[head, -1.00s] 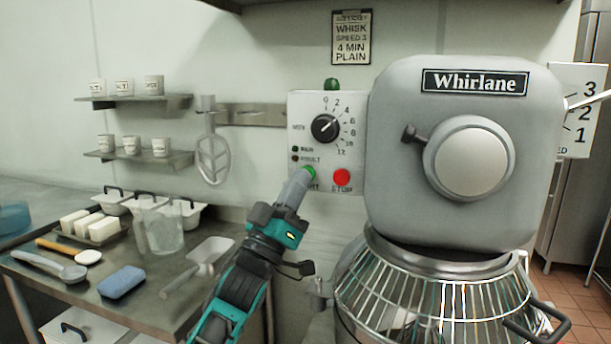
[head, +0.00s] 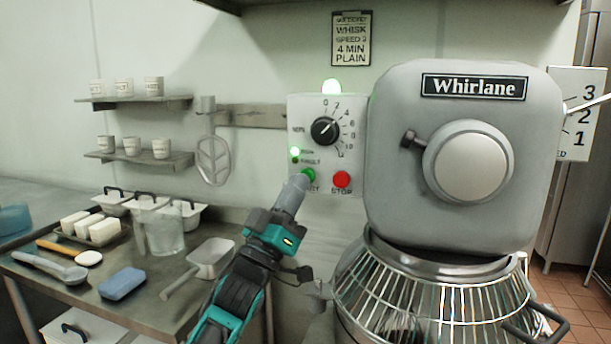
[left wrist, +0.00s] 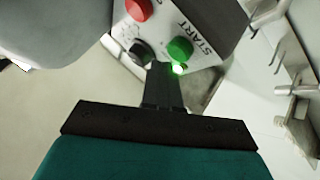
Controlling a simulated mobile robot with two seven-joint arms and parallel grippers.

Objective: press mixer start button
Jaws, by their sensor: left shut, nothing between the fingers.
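The green start button (head: 309,174) is on the lower left of the mixer's control panel (head: 350,155), left of the red stop button (head: 342,179). My left gripper (head: 298,182) is shut and empty, its tips just below and left of the start button; whether they touch it I cannot tell. In the left wrist view the green button (left wrist: 180,48) shows beside the finger tips (left wrist: 162,72), with START printed by it. My right gripper is not in view.
The grey mixer head (head: 460,220) and wire bowl guard (head: 430,290) stand right of the panel. A table at left holds a blue sponge (head: 122,283), a clear jug (head: 165,235) and a metal scoop (head: 210,258). A whisk-speed notice (head: 351,38) hangs above.

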